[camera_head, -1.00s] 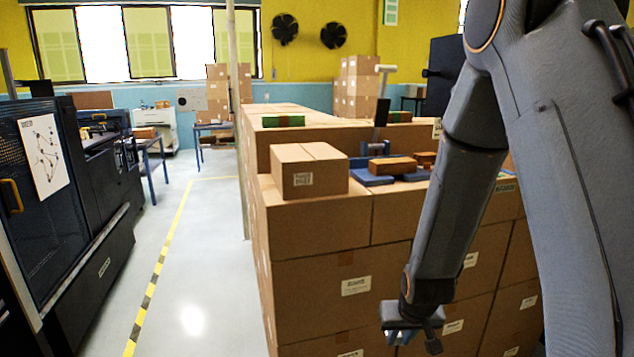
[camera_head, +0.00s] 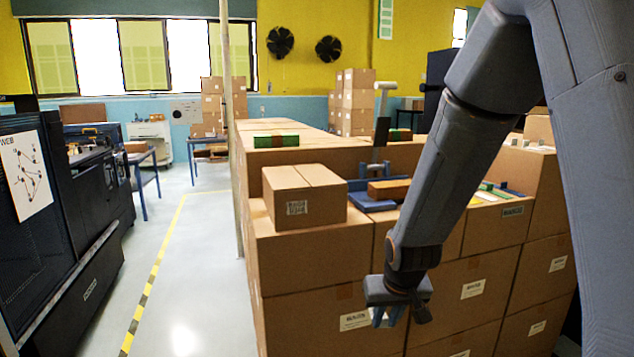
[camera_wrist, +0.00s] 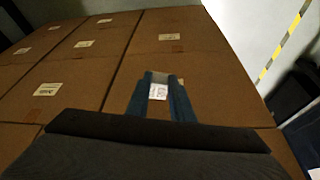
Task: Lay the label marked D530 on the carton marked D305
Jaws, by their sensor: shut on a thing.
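My gripper (camera_head: 388,315) hangs in front of the carton stack, its blue fingers pointing down. In the wrist view, my gripper (camera_wrist: 160,88) is shut on a small white printed label (camera_wrist: 158,91), held between the blue fingers. Its marking is too small to read. A small carton (camera_head: 325,184) sits on top of the stack at its near left corner, with a printed label on its front. My gripper is to the right of it and lower in the picture. I cannot read which carton is marked D305.
Large labelled cartons (camera_head: 310,265) form the stack. A blue fixture (camera_head: 372,204) with a brown block (camera_head: 390,188) stands right of the small carton. A green item (camera_head: 276,140) lies farther back. The aisle (camera_head: 195,270) at left is clear, beside a dark machine (camera_head: 60,230).

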